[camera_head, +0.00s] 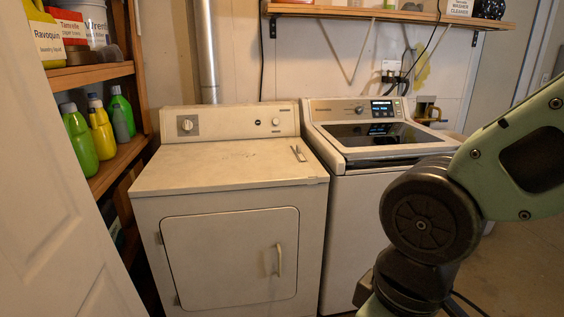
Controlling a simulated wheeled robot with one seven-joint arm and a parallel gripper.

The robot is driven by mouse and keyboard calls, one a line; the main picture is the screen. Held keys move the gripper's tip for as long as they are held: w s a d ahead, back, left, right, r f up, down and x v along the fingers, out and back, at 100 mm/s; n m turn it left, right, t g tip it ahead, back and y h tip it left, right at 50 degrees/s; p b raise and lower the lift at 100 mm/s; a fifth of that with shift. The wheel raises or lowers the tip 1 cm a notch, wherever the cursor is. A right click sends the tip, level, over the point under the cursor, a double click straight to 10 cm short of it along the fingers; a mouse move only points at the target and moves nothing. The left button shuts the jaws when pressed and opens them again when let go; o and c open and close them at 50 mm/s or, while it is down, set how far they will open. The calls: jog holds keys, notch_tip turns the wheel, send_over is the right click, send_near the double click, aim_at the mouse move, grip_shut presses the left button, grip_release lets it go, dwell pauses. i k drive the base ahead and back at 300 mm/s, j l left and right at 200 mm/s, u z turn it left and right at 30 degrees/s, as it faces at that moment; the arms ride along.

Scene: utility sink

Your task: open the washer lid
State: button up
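The washer is the white top-loading machine (345,210) on the right. Its lid (375,134) has a dark glass panel and lies flat and closed behind the front rim. A lit control panel (384,108) with a knob stands at the back of the lid. My arm crosses the right side of the view, in front of the washer's right front. My gripper is not in view, so its fingers and their distance from the lid cannot be seen.
A white dryer (230,165) with a front door stands left of the washer, with a small object on its top. Wooden shelves (115,165) with bottles are at the left, beside a white door (50,220). A wall shelf (370,13) hangs above the washer. Floor shows at the right.

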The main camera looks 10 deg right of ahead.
aim_at(377, 141)
jog(key=i+z, duration=0.2)
jog(key=i, duration=0.25)
jog(key=i+j+z, duration=0.25)
jog(key=i, duration=0.2)
jog(key=i+j+z, duration=0.2)
jog(key=i, duration=0.25)
jog(key=i+j+z, duration=0.2)
jog(key=i, duration=0.2)
